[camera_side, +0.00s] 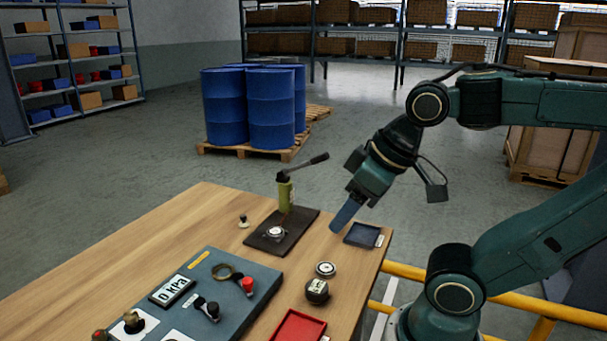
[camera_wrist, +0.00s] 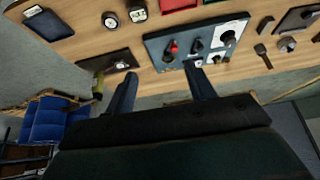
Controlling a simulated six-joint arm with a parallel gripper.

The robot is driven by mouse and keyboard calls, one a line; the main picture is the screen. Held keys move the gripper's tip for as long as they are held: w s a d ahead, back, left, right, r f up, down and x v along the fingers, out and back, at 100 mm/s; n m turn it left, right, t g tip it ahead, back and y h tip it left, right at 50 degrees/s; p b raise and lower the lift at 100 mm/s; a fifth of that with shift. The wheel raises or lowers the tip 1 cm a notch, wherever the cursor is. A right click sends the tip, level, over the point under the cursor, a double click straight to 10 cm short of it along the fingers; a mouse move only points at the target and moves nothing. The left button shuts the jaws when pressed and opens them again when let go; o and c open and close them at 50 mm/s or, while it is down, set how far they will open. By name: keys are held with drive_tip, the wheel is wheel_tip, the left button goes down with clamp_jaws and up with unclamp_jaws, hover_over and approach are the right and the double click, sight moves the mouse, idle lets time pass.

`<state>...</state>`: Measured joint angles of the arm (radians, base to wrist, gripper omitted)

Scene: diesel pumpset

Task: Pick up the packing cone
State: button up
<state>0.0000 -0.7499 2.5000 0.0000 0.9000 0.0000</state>
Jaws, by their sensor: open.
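I cannot tell for sure which part is the packing cone. One small candidate is a pale piece with a dark top (camera_side: 243,221), standing alone on the wooden bench left of the dark mat. My gripper (camera_side: 345,215) hangs tilted above the bench's right end, near the small dark tray, apart from these parts. In the wrist view my gripper (camera_wrist: 161,71) has its two fingers wide apart with nothing held between them.
A control panel (camera_side: 255,272) with gauge and knobs fills the bench's middle. A dark mat (camera_side: 262,238) bears a round metal part and an upright green lever pump (camera_side: 285,192). A dark tray (camera_side: 363,236) and red tray (camera_side: 298,327) lie at right. Blue drums (camera_side: 270,110) stand behind.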

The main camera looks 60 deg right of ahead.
idle(0.3)
drive_tip(key=w+d+r+m+g, duration=0.1)
drive_tip(key=w+r+m, duration=0.15)
drive_tip(key=w, duration=0.35)
drive_tip(key=w+d+r+m, duration=0.2)
drive_tip(key=w+r, duration=0.1)
drive_tip(key=w, duration=0.2)
drive_tip(key=m+g, duration=0.5)
drive_tip(key=m, duration=0.9)
hover_over(243, 216)
wheel_tip(243, 216, down, 17)
drive_tip(key=shift+n, duration=0.25)
drive_tip(key=shift+f, duration=4.1)
